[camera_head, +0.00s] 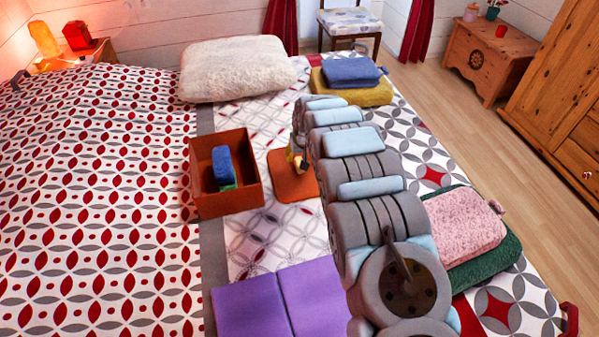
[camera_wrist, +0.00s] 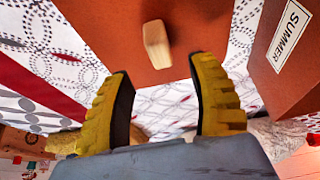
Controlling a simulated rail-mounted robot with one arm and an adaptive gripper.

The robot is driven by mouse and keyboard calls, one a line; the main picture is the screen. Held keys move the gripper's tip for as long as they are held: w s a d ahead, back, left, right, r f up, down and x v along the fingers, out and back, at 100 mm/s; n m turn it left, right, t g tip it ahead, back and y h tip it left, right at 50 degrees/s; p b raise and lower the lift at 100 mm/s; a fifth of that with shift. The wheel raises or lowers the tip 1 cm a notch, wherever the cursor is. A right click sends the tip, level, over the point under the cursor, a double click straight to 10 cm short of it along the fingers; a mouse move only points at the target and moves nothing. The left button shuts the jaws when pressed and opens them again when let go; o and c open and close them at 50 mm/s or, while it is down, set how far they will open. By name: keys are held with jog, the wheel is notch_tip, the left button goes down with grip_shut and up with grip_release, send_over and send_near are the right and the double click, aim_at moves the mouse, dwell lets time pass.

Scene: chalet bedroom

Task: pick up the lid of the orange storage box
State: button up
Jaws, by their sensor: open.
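The orange storage box (camera_head: 250,189) stands open on the bed in the head view, with a blue item and a green item inside. In the wrist view the box (camera_wrist: 268,75) is at the right, with a white "SUMMER" label. Its flat orange lid (camera_head: 290,187) lies on the bedspread to the right of the box, partly hidden by my arm. The lid (camera_wrist: 110,25) fills the top middle of the wrist view, with a pale wooden handle (camera_wrist: 156,45). My gripper (camera_wrist: 161,66) is open and empty, its yellow fingers spread below the handle in the picture. The handle is not between them.
A white fluffy cushion (camera_head: 235,68) lies beyond the box. Folded purple cloth (camera_head: 280,305) lies nearer. Blue (camera_head: 350,71) and yellow (camera_head: 355,95) folded textiles are farther back; pink (camera_head: 465,222) and green (camera_head: 485,259) ones lie right of my arm.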

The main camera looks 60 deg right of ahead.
aim_at(299, 161)
jog(key=shift+a+b+x, duration=0.15)
jog(key=shift+b+x, duration=0.45)
jog(key=shift+x, duration=0.35)
jog(key=shift+a+b+x, duration=0.1)
jog(key=shift+b+x, duration=0.45)
jog(key=shift+x, duration=0.45)
jog(key=shift+b+x, duration=0.8)
jog(key=shift+x, duration=0.2)
jog(key=shift+s, duration=0.15)
grip_shut()
